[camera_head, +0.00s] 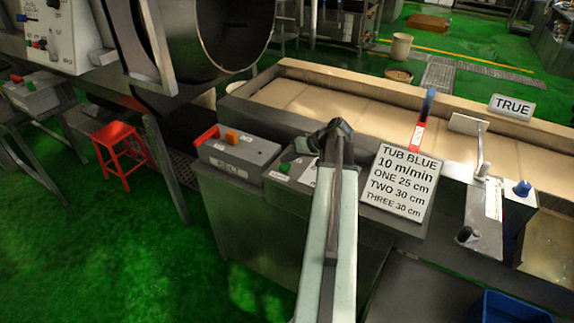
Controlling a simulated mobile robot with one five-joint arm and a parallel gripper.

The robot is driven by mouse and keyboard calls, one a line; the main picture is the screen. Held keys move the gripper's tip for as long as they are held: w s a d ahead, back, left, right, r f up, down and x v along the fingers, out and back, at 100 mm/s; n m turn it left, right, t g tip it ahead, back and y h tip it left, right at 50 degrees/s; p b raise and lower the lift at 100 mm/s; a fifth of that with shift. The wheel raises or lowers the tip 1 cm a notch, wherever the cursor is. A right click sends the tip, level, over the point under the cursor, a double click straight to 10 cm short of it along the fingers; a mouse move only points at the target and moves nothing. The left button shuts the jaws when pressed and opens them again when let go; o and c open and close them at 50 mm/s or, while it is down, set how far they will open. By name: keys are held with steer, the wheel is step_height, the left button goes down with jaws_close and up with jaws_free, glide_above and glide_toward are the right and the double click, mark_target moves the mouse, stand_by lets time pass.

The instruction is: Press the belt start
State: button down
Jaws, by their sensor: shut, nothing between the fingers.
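A green button (284,168) sits on a low grey control box (305,171) on the steel cabinet top, in the middle of the view. My arm comes up from the bottom, and my gripper (337,129) is dark, shut and empty. In the picture it lies just right of and beyond the green button, overlapping the box's right side. I cannot tell its height above the box. The conveyor belt (330,105) runs behind, with pale panels. The box's label is partly hidden by my arm, so I cannot read which button starts the belt.
Left of it stands another grey box (238,152) with an orange button (231,136) and a red part. A sign (399,180) reading "TUB BLUE 10 m/min" stands right of my gripper. A red-and-blue lever (422,118) rises behind it. A large drum (225,35) hangs upper left.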

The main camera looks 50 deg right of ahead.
mark_target(287, 166)
steer(key=shift+f+b, duration=0.5)
stand_by(0.7)
steer(key=shift+r+p, duration=1)
step_height(287, 166, up, 5)
steer(key=p, duration=0.5)
steer(key=shift+r, duration=0.1)
stand_by(0.4)
